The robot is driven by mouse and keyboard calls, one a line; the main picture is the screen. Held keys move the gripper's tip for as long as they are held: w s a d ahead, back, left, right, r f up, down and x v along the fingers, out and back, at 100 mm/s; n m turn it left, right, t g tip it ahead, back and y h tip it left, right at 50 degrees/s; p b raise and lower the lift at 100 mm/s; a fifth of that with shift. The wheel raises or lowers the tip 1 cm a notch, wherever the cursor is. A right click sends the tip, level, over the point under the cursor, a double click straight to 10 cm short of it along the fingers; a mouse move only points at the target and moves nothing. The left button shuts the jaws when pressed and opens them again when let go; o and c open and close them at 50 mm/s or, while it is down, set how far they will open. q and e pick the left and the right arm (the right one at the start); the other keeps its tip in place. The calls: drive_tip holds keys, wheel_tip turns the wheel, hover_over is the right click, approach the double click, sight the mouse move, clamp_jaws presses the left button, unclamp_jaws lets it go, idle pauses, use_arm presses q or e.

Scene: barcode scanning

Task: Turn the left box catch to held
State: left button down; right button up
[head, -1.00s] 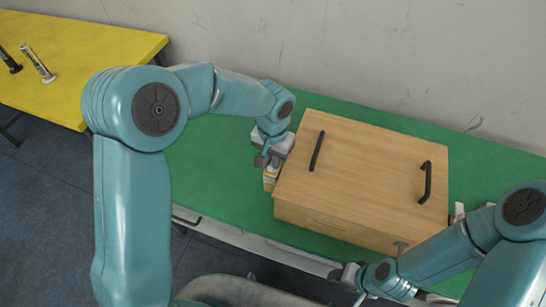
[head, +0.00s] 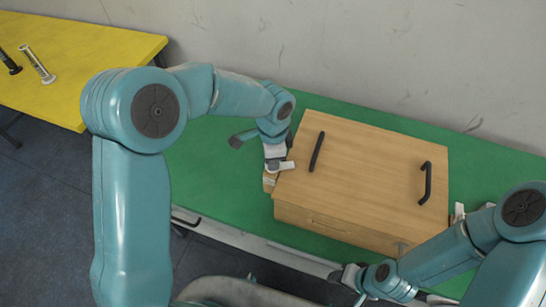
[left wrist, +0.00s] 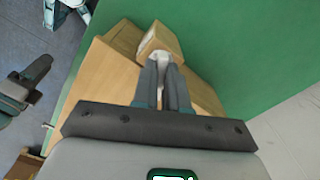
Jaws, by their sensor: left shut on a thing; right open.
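The wooden box (head: 360,170) sits on the green table, with two black handles on its top. The left catch shows as a small wooden block (head: 269,183) at the box's left side. In the left wrist view the block (left wrist: 160,40) lies just past my fingertips, with a white part (left wrist: 162,57) at them. My left gripper (head: 273,170) points down at this catch; it is shut on the white part (left wrist: 161,80), mostly hidden by the fingers. My right gripper (head: 350,279) is open near the front right of the box, apart from the left catch.
The green table (head: 210,170) is clear left of the box. A yellow table (head: 85,60) with two small cylindrical things (head: 38,65) stands at the far left. A wall (head: 400,60) rises behind. A white object (head: 459,211) stands right of the box.

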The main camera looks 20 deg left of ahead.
use_arm(q)
drive_tip(key=m, duration=0.2)
drive_tip(key=m+p, duration=0.1)
drive_tip(key=m, duration=0.2)
drive_tip(key=shift+r+m, duration=0.2)
drive_tip(key=shift+m, duration=0.1)
drive_tip(key=shift+w, duration=0.1)
idle(0.4)
drive_tip(key=c, duration=1.2)
unclamp_jaws()
drive_tip(key=shift+o, duration=0.2)
drive_tip(key=shift+a, duration=0.1)
drive_tip(key=shift+f, duration=0.1)
drive_tip(key=shift+r, duration=0.45)
wheel_tip(320, 180, up, 16)
drive_tip(key=shift+f, duration=0.25)
